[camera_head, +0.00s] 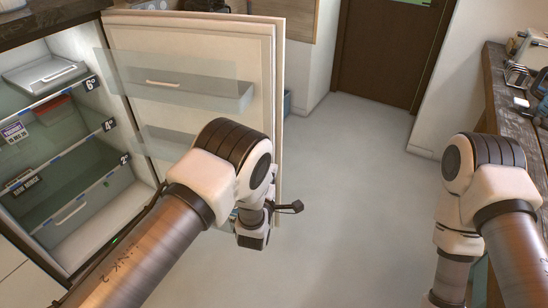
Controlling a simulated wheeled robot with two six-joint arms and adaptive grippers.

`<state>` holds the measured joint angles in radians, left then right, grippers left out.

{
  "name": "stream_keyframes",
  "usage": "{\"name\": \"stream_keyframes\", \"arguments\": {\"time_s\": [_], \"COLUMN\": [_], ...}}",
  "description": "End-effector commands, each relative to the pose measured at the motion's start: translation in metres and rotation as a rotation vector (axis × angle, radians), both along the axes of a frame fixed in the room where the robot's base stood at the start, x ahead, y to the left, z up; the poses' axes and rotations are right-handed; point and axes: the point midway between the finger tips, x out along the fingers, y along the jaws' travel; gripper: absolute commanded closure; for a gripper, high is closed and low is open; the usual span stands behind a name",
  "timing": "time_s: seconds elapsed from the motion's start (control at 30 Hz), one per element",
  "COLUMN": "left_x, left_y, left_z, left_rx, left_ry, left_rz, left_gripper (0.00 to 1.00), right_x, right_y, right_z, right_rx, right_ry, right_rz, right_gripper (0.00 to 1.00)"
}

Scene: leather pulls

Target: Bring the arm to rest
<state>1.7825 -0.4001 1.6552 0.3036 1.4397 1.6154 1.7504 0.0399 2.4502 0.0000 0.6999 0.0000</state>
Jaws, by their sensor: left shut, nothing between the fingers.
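My left arm (140,250) reaches in from the lower left, bent in front of the open refrigerator door (190,55). My left gripper (292,207) shows as a small dark piece just right of the wrist, past the door's lower right edge. It is shut and nothing shows in it. Much of it is hidden behind the wrist. My right arm (510,245) is bent at the right, its forearm running down out of the picture. The right gripper is not in view.
The refrigerator's shelves (60,100), with a lidded tray (45,75) on top, are at the left. A wooden workbench (510,110) with small items runs along the right wall. The pale floor (350,180) between is clear, up to a brown door (390,45).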

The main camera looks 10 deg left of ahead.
Motion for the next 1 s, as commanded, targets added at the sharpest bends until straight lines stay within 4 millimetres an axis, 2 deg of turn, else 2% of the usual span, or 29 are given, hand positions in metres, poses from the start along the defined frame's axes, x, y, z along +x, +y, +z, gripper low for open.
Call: {"name": "stream_keyframes", "arguments": {"time_s": [0.03,0.13,0.27,0.47,0.57,0.67,0.7,0.77,0.8,0.87,0.9,0.97,1.0], "left_x": [-0.004,-0.009,-0.013,-0.012,-0.004,-0.018,-0.033,-0.064,-0.089,-0.132,-0.164,-0.215,-0.251], "left_y": [-0.002,-0.006,-0.008,-0.007,0.018,0.073,0.096,0.128,0.145,0.165,0.175,0.184,0.187], "left_z": [0.009,0.006,0.001,-0.003,-0.006,-0.032,-0.051,-0.082,-0.103,-0.130,-0.146,-0.164,-0.173], "left_rx": [-0.001,0.000,0.000,0.000,-0.003,0.017,0.045,0.137,0.216,0.346,0.435,0.567,0.652], "left_ry": [0.003,0.003,0.001,-0.002,-0.005,0.080,0.158,0.308,0.417,0.585,0.699,0.862,0.962], "left_rz": [0.000,0.000,0.000,0.002,0.044,0.118,0.140,0.157,0.152,0.113,0.065,-0.042,-0.139], "left_gripper": [1.00,1.00,1.00,1.00,1.00,1.00,1.00,1.00,1.00,1.00,1.00,1.00,1.00], "right_x": [0.000,0.000,0.000,0.000,0.000,0.000,0.000,0.000,0.000,0.000,0.000,0.000,0.000], "right_y": [0.000,0.000,0.000,0.000,0.000,0.000,0.000,0.000,0.000,0.000,0.000,0.000,0.000], "right_z": [0.021,0.032,0.037,0.032,0.024,0.013,0.009,0.004,0.001,-0.003,-0.005,-0.007,-0.008], "right_rx": [0.000,0.000,0.000,0.000,0.000,0.000,0.000,0.000,0.000,0.000,0.000,0.000,0.000], "right_ry": [0.000,0.000,0.000,0.000,0.000,0.000,0.000,0.000,0.000,0.000,0.000,0.000,0.000], "right_rz": [0.000,0.000,0.000,0.000,0.000,0.000,0.000,0.000,0.000,0.000,0.000,0.000,0.000], "right_gripper": [0.60,0.60,0.60,0.60,0.60,0.60,0.60,0.60,0.60,0.60,0.60,0.60,0.60]}}
